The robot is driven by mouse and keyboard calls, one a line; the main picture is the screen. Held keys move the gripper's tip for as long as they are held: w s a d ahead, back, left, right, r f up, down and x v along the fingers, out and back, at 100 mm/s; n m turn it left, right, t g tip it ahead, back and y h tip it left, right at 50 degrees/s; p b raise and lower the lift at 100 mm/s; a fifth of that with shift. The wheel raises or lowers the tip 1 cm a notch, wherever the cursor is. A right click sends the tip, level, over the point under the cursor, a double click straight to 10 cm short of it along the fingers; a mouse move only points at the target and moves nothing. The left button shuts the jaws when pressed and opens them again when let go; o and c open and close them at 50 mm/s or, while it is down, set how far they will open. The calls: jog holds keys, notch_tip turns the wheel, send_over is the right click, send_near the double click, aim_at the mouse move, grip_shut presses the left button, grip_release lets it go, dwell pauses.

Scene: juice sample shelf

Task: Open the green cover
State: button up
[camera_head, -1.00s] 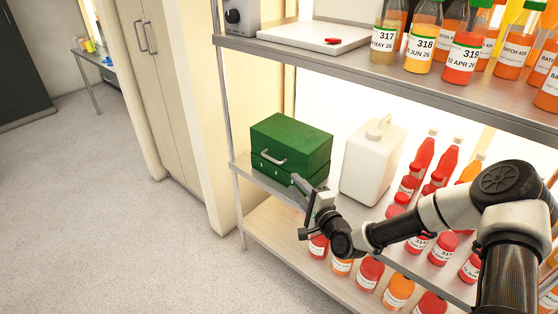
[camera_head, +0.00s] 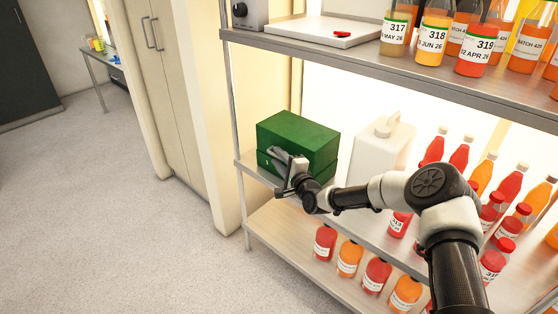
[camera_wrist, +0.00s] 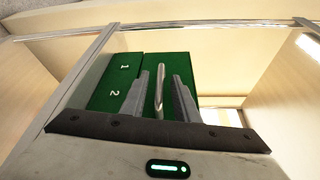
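The green box (camera_head: 298,132) stands on the middle shelf at its left end, and its cover looks closed. In the wrist view its green front (camera_wrist: 118,80) carries the white marks 1 and 2. A metal handle (camera_wrist: 159,95) sticks out from the front. My gripper (camera_wrist: 161,82) is open, with one finger on each side of the handle and a visible gap to each. In the head view my gripper (camera_head: 280,168) is right in front of the box and hides the handle and much of the lower front.
A white jug (camera_head: 380,150) stands just right of the box. Several juice bottles fill the middle shelf to the right, and more stand on the lower shelf (camera_head: 285,225). The upper shelf edge (camera_head: 320,51) runs above the box. A shelf post (camera_head: 231,90) stands at the left.

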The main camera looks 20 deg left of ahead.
grip_shut()
jog(key=shift+w+r, duration=0.1)
